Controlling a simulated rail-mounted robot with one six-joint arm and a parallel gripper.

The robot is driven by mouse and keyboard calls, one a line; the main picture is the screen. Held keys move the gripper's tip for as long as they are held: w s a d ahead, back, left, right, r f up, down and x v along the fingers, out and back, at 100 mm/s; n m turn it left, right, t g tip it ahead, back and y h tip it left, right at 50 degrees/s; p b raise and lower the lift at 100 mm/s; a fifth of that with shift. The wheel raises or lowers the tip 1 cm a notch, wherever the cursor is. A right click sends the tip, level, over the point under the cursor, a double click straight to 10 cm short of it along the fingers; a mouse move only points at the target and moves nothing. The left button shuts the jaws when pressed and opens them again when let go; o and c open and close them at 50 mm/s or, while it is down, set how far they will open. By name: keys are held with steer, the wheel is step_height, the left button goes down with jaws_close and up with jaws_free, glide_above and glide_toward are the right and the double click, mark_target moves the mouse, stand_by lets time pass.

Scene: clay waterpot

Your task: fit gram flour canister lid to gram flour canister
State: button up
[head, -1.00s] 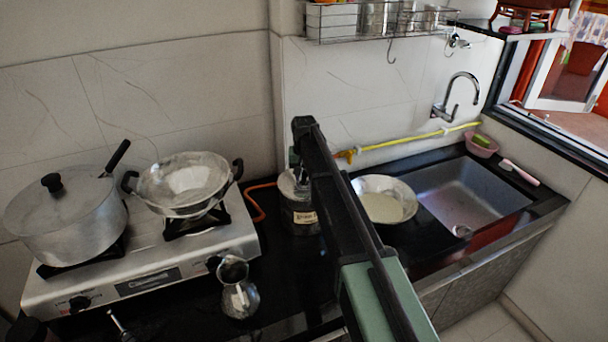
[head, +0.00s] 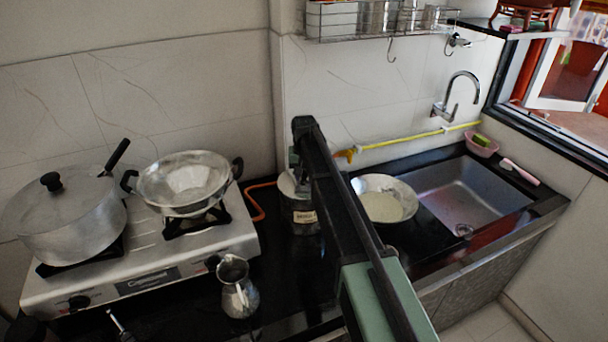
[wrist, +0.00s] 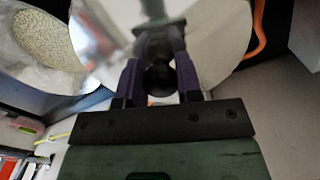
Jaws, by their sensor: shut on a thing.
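The gram flour canister (head: 304,219), dark with a pale label, stands on the black counter between stove and sink. My arm crosses in front of its upper right part. The lid (wrist: 100,38), a round shiny metal disc, fills the upper middle of the wrist view. My gripper (wrist: 158,78) is shut on the lid's dark round knob, one purple finger on each side.
A wide bowl of pale contents (head: 384,203) stands right of the canister, before the sink (head: 475,195). The stove (head: 150,265) with a lidded pot (head: 65,225) and a pan (head: 183,180) is left. A metal jug (head: 238,292) stands in front. An orange hose (head: 258,205) runs behind.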

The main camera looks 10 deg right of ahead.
steer(key=o, duration=1.1)
steer(key=shift+c, duration=0.2)
step_height(320, 180, up, 11)
steer(key=p, duration=1)
steer(key=shift+p, duration=0.4)
steer(key=shift+f, duration=0.1)
steer(key=s+f+n+b, duration=0.1)
steer(key=s+f+b, duration=0.2)
steer(key=s, duration=1.4)
steer(key=s+f+n+b, duration=0.1)
steer(key=s+f+b, duration=0.3)
steer(key=s, duration=1.4)
steer(key=shift+f, duration=0.15)
